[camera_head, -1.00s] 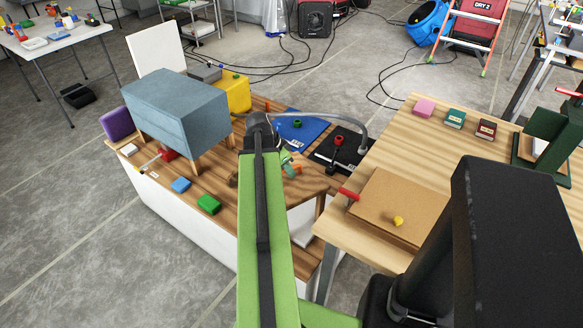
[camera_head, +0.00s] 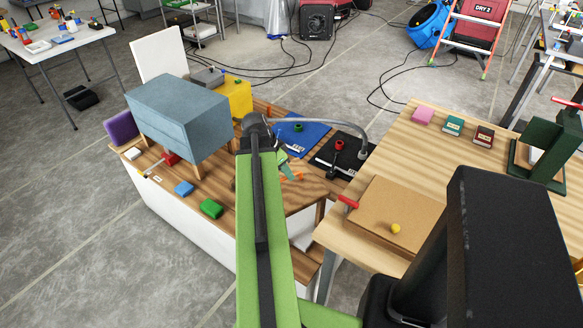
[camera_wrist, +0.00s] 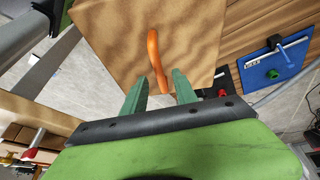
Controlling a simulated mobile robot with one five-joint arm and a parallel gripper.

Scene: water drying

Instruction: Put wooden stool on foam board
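In the head view my arm partly hides the stool. A flat tan board (camera_head: 372,207), likely the foam board, lies on the right table with a yellow knob on it.
A blue-grey cabinet (camera_head: 180,112) stands on the long table, with green and blue blocks near it. A red handle (camera_head: 348,201) is at the tan board's left edge. A green stand (camera_head: 545,150) is at far right.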

